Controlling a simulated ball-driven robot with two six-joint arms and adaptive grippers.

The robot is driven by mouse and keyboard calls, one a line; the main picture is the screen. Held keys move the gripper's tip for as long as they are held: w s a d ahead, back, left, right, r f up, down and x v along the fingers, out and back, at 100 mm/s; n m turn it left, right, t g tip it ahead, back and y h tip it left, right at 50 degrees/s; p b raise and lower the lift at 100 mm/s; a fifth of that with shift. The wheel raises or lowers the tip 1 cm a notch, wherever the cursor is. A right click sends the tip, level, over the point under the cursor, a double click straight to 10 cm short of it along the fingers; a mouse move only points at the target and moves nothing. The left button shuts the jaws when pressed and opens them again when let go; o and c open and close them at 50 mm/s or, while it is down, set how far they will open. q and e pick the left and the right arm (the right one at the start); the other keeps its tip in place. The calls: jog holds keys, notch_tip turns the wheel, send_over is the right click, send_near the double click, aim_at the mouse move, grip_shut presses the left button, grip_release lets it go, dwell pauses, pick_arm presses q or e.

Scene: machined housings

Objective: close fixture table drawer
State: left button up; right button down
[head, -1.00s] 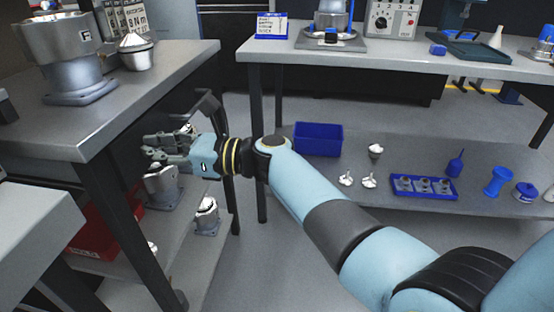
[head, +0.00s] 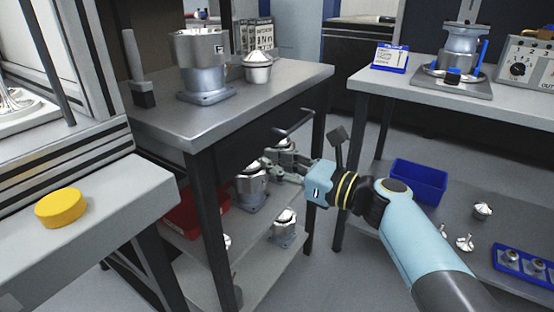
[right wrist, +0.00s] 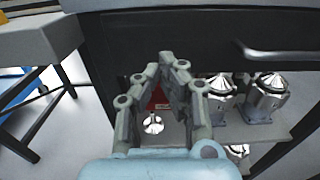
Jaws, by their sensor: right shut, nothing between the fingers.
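The fixture table (head: 240,90) has a grey top and dark legs. Its dark drawer front (head: 240,140) is under the top, with a bar handle (head: 293,122) sticking out. I cannot tell how far the drawer stands out. In the right wrist view the drawer front (right wrist: 150,35) spans the top and its handle (right wrist: 285,55) is at upper right. My right gripper (head: 272,163) is in front of the table, below and left of the handle, apart from it. Its fingertips (right wrist: 172,60) meet with nothing between them. My left gripper is not in view.
Metal housings (head: 250,185) and a red bin (head: 195,215) are on the table's lower shelf. A large housing (head: 202,65) stands on top. A bench with a yellow knob (head: 61,207) is at left. Another table (head: 430,85) is at right, with a blue bin (head: 418,180) below.

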jog(key=v, duration=0.8)
jog(key=s+d+f+n+g+h, duration=0.1)
jog(key=s+d+f+g+h, duration=0.15)
jog(key=s+f, duration=0.7)
jog(key=s+d+f+n+g+h, duration=0.1)
jog(key=s+d+f+g+h, duration=0.15)
jog(key=s+f, duration=0.75)
jog(key=s+d+f+n+g+h, duration=0.1)
jog(key=s+d+f+h, duration=0.35)
jog(key=f, duration=1.05)
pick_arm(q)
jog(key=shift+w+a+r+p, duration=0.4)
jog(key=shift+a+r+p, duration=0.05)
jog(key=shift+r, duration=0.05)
pick_arm(e)
jog(key=s+d+f+n+g+h, duration=0.1)
jog(key=s+d+f+n+h, duration=0.1)
jog(key=s+d+f+n, duration=0.2)
jog(key=s+d+f+n+g+h, duration=0.1)
jog(key=s+d+f+n, duration=0.3)
jog(key=s+n, duration=0.6)
jog(key=s+d+f+n+g+h, duration=0.1)
jog(key=s+d+f+n+h, duration=0.2)
jog(key=s, duration=1.1)
jog(key=d+n, duration=0.2)
jog(key=n, duration=0.3)
jog(key=shift+s+d+f, duration=0.3)
jog(key=shift+d+f, duration=0.05)
jog(key=shift+f, duration=0.05)
